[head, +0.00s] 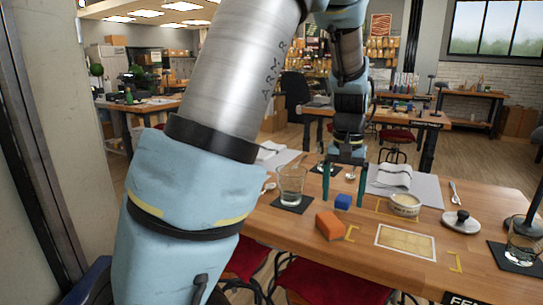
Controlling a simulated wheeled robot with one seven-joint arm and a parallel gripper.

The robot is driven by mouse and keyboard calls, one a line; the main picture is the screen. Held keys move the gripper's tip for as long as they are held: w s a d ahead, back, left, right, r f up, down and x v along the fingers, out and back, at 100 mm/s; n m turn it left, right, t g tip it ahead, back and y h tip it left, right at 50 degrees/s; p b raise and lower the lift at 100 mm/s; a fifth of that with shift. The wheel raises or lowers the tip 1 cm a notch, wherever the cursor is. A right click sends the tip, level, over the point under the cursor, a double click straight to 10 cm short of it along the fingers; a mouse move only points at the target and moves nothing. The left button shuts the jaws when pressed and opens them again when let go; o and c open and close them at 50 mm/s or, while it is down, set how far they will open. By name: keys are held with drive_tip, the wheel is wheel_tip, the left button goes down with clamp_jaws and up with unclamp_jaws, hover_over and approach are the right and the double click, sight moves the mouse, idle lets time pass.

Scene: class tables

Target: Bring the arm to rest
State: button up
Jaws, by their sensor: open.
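My gripper (344,172) hangs from my arm over the far part of the wooden table (300,228), with its two teal fingers pointing down and apart. My arm links fill the left and upper middle of the head view and hide part of the table's left side. Whether the fingertips touch anything cannot be told.
An orange block (329,225), a round tub (404,204), a folded cloth (393,175), a black-knobbed lid (461,221) and a yellowish card (405,241) lie on the table. Another glass (522,243) and a dark stand (532,212) are at right. Red chairs (330,281) stand in front.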

drive_tip(key=s+a+f+n, duration=0.1)
drive_tip(key=s+a+n, duration=0.1)
drive_tip(key=a, duration=1)
drive_tip(key=s+a+f+n+t, duration=0.1)
drive_tip(key=s+a, duration=0.4)
drive_tip(key=a, duration=0.6)
drive_tip(key=shift+a+f+n+t, duration=0.3)
drive_tip(key=shift+a+f+n, duration=0.1)
drive_tip(key=shift+f, duration=0.3)
drive_tip(key=shift+o, duration=0.4)
drive_tip(key=shift+s, duration=0.1)
